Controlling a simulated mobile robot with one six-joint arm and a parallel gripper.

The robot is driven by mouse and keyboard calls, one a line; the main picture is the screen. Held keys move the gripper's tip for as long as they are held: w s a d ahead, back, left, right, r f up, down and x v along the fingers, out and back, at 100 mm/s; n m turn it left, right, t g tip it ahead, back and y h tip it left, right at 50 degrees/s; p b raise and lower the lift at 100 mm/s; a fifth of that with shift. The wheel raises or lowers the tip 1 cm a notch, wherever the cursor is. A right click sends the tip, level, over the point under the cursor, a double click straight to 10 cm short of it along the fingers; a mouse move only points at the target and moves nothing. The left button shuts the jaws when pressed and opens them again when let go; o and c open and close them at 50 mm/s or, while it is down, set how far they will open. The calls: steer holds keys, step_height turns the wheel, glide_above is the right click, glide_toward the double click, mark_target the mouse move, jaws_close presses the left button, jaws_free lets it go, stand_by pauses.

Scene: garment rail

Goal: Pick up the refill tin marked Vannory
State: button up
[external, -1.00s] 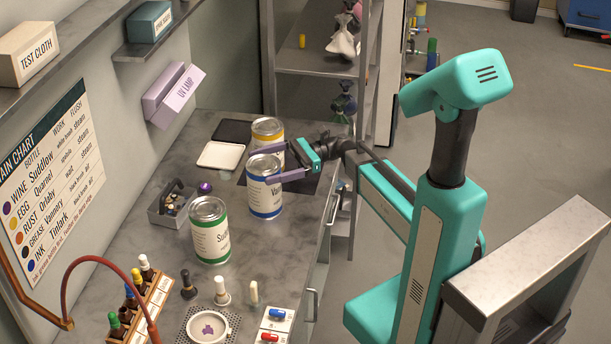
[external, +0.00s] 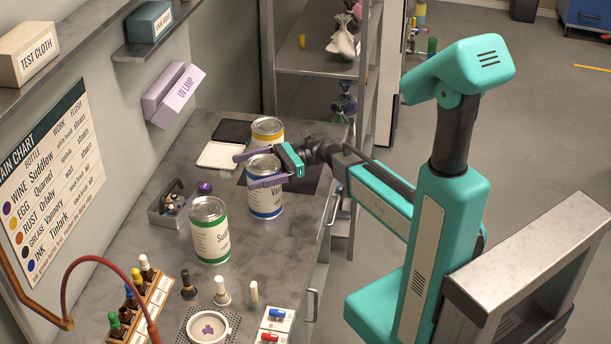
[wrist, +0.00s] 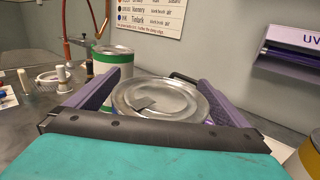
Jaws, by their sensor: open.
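The tin with blue bands and a label starting "Va" (external: 264,196) stands upright on the grey bench. My gripper (external: 246,170) is open at the height of its top, with one purple finger on the far side and one on the near side. In the wrist view, the tin's silver lid (wrist: 160,98) lies between the two spread fingers, close to the palm. I cannot tell whether either finger touches it. The rest of the tin's label is hidden or too small to read.
A green-banded tin (external: 210,236) stands nearer the camera, and a yellow-banded tin (external: 267,130) stands close behind. A grey caddy (external: 171,205) and a white tray (external: 220,155) lie to the left. The UV lamp (external: 172,95) juts from the wall.

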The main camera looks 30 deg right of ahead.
stand_by(0.4)
steer(key=c, duration=2.1)
steer(key=shift+r, duration=0.25)
steer(key=shift+r+b, duration=1.2)
steer(key=shift+r, duration=3.6)
